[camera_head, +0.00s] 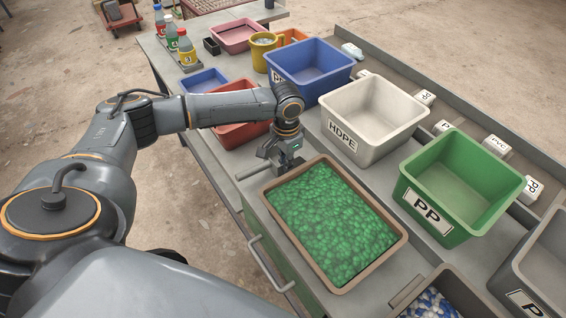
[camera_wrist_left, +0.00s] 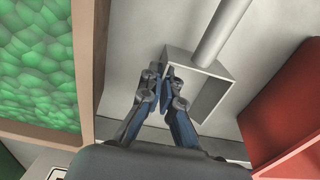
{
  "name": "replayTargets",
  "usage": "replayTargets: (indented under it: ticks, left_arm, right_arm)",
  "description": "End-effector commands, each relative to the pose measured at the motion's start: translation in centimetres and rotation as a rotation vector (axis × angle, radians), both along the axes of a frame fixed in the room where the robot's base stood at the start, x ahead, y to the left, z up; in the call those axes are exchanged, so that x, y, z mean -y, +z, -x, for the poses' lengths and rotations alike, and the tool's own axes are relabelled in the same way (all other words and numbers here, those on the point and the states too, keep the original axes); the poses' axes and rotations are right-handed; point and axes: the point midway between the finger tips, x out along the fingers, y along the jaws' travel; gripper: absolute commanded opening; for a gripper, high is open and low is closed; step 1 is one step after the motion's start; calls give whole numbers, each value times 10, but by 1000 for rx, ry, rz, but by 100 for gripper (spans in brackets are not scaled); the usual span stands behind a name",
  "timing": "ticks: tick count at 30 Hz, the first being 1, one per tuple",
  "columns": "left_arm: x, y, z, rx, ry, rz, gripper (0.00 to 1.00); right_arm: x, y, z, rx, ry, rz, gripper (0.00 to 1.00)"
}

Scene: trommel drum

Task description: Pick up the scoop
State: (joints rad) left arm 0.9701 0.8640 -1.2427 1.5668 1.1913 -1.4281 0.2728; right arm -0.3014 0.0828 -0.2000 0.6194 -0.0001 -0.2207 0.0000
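The scoop (camera_wrist_left: 212,68) is a grey open box with a round rod handle (camera_wrist_left: 219,28). It lies on the grey table between the tray of green granules (camera_head: 330,216) and the red bin. My left gripper (camera_head: 283,152) is at the scoop, and the handle sticks out to its left in the head view (camera_head: 254,171). In the left wrist view my left gripper's fingertips (camera_wrist_left: 161,74) are drawn close together at the scoop's side wall, with one finger inside the box and one outside. The gripper hides part of the scoop. My right gripper is not in view.
The red bin (camera_head: 240,135) is close beside the scoop. A drawer handle (camera_head: 270,265) juts from the table's front.

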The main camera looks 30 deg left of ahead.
Motion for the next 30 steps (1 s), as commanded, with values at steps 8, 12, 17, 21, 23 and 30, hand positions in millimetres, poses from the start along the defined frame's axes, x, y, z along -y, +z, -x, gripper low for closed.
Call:
replayTargets:
  ticks: [8, 12, 17, 21, 23, 30]
  left_arm:
    - [0, 29, -1, 4, 2, 2, 0]
    - [9, 53, 17, 5, -3, 1, 0]
    - [23, 90, 45, 6, -4, 0, 0]
    - [36, 102, 72, 3, -4, 1, 0]
    - [41, 107, 83, 2, -4, 0, 0]
    - [58, 124, 115, 2, -2, 1, 0]
  right_arm:
    - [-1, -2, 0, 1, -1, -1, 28]
    - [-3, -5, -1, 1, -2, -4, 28]
    - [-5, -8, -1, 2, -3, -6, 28]
    - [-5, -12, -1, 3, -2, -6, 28]
    - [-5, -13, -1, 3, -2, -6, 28]
    - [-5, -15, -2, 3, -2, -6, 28]
